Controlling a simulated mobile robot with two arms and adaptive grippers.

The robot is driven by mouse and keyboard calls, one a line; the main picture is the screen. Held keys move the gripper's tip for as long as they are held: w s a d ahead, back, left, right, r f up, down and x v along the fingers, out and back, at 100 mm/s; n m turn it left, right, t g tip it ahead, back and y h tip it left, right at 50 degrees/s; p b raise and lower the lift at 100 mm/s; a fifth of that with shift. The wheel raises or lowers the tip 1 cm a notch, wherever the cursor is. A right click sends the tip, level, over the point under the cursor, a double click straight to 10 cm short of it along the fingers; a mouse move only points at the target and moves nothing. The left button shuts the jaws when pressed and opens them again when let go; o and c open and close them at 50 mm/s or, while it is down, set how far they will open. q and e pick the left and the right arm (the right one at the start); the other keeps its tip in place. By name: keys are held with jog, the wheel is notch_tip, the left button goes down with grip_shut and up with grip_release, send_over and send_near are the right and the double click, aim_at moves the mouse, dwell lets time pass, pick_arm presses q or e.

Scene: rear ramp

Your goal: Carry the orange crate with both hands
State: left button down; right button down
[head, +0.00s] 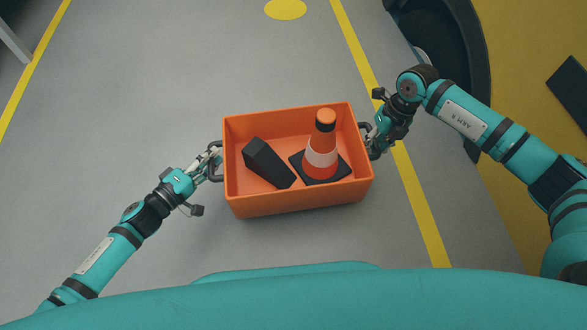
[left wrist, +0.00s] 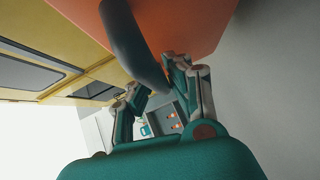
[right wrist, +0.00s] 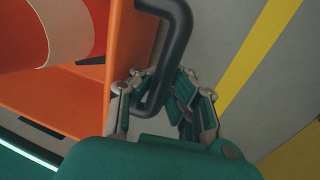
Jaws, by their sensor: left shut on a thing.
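The orange crate (head: 300,203) is in the middle of the head view, its right end slightly higher in the picture. It holds a dark wedge-shaped block (head: 266,163) and an orange-and-white cone (head: 322,150) on a black base. My left gripper (head: 213,162) is shut on the dark handle at the crate's left end; that handle (left wrist: 133,45) shows between its fingers in the left wrist view. My right gripper (head: 371,140) is at the right end, with its fingers closed against both sides of the right handle (right wrist: 172,50). The fingertips are partly hidden.
Yellow lines (head: 421,206) run along the grey floor on both sides. A yellow vehicle body (head: 530,70) with a dark wheel (head: 455,50) stands at the right. A yellow floor spot (head: 285,8) lies at the top. The floor beyond the crate is clear.

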pick_arm(q)
jog(key=shift+w+r, duration=0.15)
jog(key=shift+r, duration=0.15)
pick_arm(e)
jog(key=shift+w+d+r, duration=0.1)
jog(key=shift+r, duration=0.1)
